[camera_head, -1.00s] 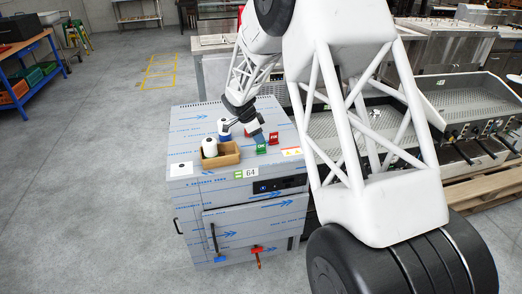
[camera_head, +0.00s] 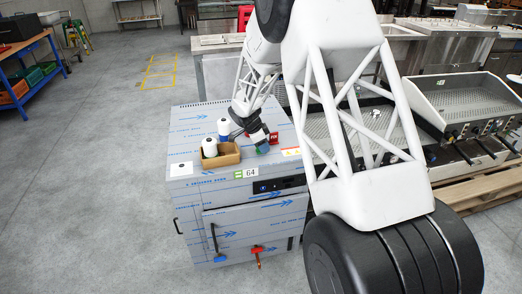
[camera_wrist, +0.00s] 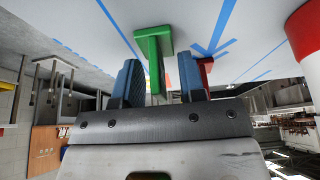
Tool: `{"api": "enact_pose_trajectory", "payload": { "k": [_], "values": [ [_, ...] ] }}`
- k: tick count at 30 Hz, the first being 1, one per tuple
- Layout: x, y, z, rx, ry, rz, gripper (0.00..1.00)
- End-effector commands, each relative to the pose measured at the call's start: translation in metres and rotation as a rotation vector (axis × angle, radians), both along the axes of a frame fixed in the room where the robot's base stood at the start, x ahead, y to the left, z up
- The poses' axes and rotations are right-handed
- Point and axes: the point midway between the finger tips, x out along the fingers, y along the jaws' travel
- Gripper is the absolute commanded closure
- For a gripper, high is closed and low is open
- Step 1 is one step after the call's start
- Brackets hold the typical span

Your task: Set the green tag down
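The green tag (camera_wrist: 154,45) stands on the blue-striped top of the steel cabinet (camera_head: 190,130). In the head view the green tag (camera_head: 262,149) is mostly covered by my gripper (camera_head: 261,142). In the wrist view my gripper (camera_wrist: 160,85) is open, with one blue finger on each side of the tag and a visible gap to the right finger. Whether the left finger touches the tag I cannot tell. The red tag (camera_head: 274,138) stands just right of my gripper; part of it shows behind the right finger in the wrist view (camera_wrist: 206,68).
A cardboard box (camera_head: 228,158) with a white roll (camera_head: 209,147) in it sits left of my gripper. A white bottle-like item with a blue base (camera_head: 223,129) stands behind the box. A number label 64 (camera_head: 246,173) is on the cabinet's front edge.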

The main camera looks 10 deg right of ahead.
Motion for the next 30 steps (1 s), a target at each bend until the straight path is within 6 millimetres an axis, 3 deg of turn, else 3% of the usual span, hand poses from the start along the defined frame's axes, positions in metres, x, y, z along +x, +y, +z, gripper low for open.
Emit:
{"api": "enact_pose_trajectory", "payload": {
  "k": [14,22,30],
  "values": [
    [0.0,0.0002,0.0001,0.0,0.0,0.0,0.63],
    [0.0,0.0003,0.0001,0.0,0.0,0.0,1.0],
    [-0.0005,0.0002,-0.0008,0.0,0.001,0.001,1.0]
  ]
}}
